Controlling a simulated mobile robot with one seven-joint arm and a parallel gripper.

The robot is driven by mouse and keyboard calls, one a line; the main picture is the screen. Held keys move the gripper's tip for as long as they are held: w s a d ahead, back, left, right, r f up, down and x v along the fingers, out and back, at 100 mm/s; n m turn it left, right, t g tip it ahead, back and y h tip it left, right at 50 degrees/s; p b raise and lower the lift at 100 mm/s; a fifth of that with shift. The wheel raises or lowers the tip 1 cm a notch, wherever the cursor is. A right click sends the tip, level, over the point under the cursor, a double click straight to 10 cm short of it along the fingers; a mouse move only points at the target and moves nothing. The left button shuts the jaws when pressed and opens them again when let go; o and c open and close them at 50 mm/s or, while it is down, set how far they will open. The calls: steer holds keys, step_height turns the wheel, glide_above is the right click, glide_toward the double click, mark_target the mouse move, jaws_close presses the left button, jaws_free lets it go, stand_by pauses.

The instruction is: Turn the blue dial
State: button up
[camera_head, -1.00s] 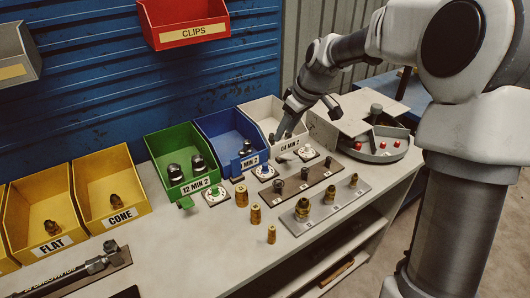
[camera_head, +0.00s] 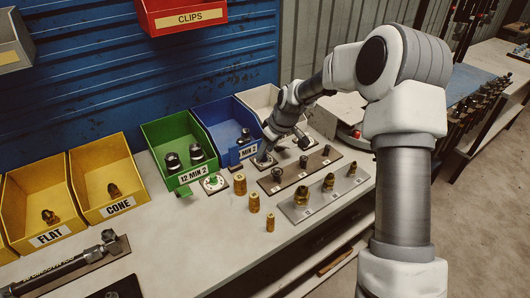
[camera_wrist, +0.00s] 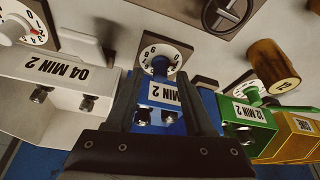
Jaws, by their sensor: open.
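The blue dial (camera_wrist: 160,66) has a blue knob on a white numbered plate and shows at upper middle in the wrist view. My gripper (camera_wrist: 160,80) is open, with its two dark fingers on either side of the knob in that view. I cannot tell whether they touch it. In the head view my gripper (camera_head: 263,160) points down in front of the blue bin (camera_head: 222,140) and hides most of the dial.
The green dial (camera_head: 213,183) stands to the left, by the green bin (camera_head: 165,155). A red dial (camera_wrist: 33,33) is on the other side.

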steer(key=shift+w+a+f, duration=0.15)
steer(key=shift+f, duration=0.4)
jaws_close()
steer(key=shift+a+m+h+b, duration=0.1)
steer(key=shift+m+h+b, duration=0.2)
steer(key=shift+m+b, duration=0.6)
steer(key=shift+a+m+t+h+b, duration=0.1)
steer(key=shift+m+t+h+b, duration=0.55)
steer(key=shift+m, duration=1.25)
